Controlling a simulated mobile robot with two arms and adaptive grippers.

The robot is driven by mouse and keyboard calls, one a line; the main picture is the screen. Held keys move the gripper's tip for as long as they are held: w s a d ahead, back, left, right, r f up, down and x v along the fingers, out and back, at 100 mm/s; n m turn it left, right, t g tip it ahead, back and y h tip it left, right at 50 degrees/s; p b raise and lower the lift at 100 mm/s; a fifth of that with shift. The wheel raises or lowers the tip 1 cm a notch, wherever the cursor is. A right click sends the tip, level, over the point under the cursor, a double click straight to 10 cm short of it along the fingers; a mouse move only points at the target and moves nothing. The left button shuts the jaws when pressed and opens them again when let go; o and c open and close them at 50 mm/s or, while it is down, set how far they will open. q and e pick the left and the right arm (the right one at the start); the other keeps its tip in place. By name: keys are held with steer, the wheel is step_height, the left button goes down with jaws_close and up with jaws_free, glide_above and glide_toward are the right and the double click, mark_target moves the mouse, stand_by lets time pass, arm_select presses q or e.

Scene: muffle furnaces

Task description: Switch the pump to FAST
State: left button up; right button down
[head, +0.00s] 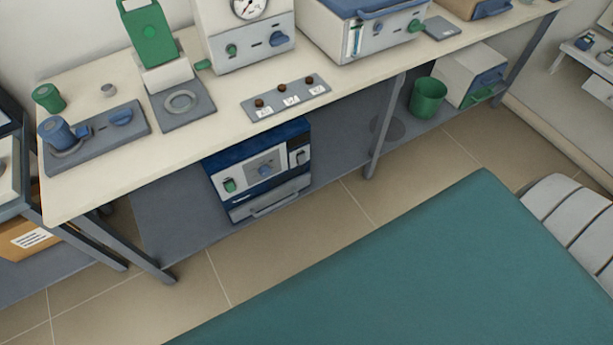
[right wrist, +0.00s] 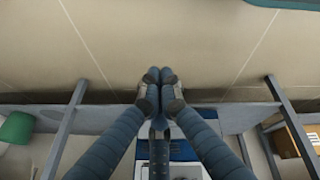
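No readable FAST marking shows, and I cannot tell for certain which device is the pump. A white box with a round gauge (head: 243,35) stands at the back of the bench, with a green knob and a blue knob on its front. To its right is a white and blue unit (head: 368,30) with a flow tube and a green knob. A grey panel (head: 286,98) with three brown knobs and small labels lies at the bench's front edge. My right gripper (right wrist: 160,76) has its fingertips together, empty, in the right wrist view. My left gripper is out of view.
A blue-topped furnace (head: 259,168) stands on the lower shelf, near a green bin (head: 427,97). A grey base with a blue knob (head: 97,137) and a green cup (head: 48,97) are at the bench's left. A large teal surface (head: 420,270) fills the lower right.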

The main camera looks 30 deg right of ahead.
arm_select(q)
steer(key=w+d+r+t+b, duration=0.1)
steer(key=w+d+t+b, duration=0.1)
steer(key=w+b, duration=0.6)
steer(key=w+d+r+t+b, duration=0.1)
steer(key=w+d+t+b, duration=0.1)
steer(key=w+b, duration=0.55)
arm_select(e)
steer(key=w+d+n+t, duration=0.3)
steer(key=w, duration=0.6)
steer(key=w+d+n+t, duration=0.2)
steer(key=w+d, duration=0.1)
steer(key=w, duration=0.7)
arm_select(q)
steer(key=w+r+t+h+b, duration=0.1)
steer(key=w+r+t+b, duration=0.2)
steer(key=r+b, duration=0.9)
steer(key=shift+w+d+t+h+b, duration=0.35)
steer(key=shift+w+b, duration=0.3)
steer(key=shift+b, duration=1.05)
arm_select(e)
steer(key=w+d+r+n+t, duration=0.1)
steer(key=w+r+n+t, duration=0.5)
steer(key=w+r, duration=0.4)
steer(key=shift+w+n+t+y, duration=0.3)
steer(key=shift+w+n+y, duration=0.1)
steer(key=shift+w+n, duration=0.45)
steer(key=shift+s+d+f, duration=0.1)
